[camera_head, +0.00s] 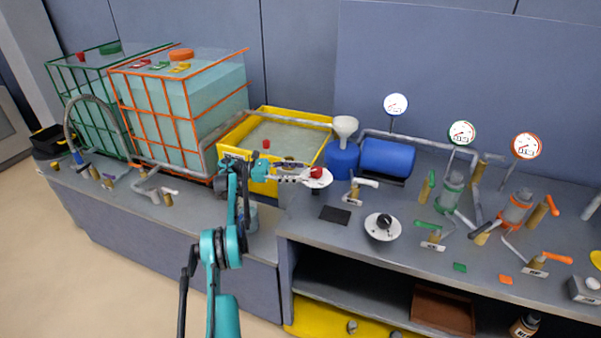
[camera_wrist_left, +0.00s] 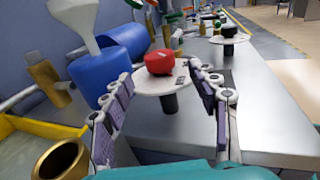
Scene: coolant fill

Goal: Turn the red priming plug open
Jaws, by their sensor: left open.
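The red priming plug (camera_head: 316,172) sits on a round white disc (camera_head: 322,182) on a dark stem, right of the yellow bin. It also shows in the left wrist view as a red knob (camera_wrist_left: 159,62) on the white disc (camera_wrist_left: 180,78). My left gripper (camera_head: 300,175) reaches in from the left at the plug's height. In the left wrist view its two fingers (camera_wrist_left: 160,95) are spread apart, with the plug ahead between them. I cannot tell whether a finger touches it. My right gripper is not in view.
A blue pump (camera_head: 388,158) and a white funnel (camera_head: 344,127) stand behind the plug. The yellow bin (camera_head: 262,182) is close on the left. A second white disc with a black knob (camera_head: 384,225) stands in front on the right. Valves and gauges crowd the bench's right side.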

